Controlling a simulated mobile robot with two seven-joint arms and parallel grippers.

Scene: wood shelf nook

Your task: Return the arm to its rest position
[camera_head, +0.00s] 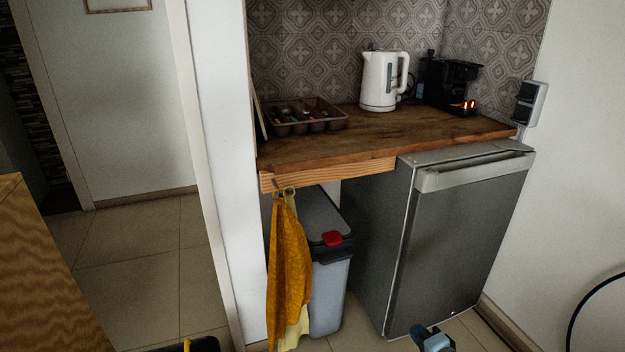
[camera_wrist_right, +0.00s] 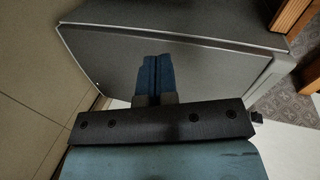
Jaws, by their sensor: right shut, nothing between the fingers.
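My right gripper (camera_head: 432,340) shows at the bottom edge of the head view, low in front of the grey fridge (camera_head: 455,235). In the right wrist view its blue fingers (camera_wrist_right: 154,76) are pressed together with nothing between them. The dark fridge front (camera_wrist_right: 210,75) lies beyond the fingertips, and they appear apart from it. A black part with a yellow strip, likely of my left arm, just enters the bottom edge of the head view at left. Its fingers cannot be made out.
A wooden counter (camera_head: 375,135) holds a cutlery tray (camera_head: 303,128), a white kettle (camera_head: 380,82) and a black coffee machine (camera_head: 447,82). An orange towel (camera_head: 287,265) hangs beside a grey bin (camera_head: 328,290). A wooden surface (camera_head: 40,285) stands at left. Tiled floor (camera_head: 145,265) is clear.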

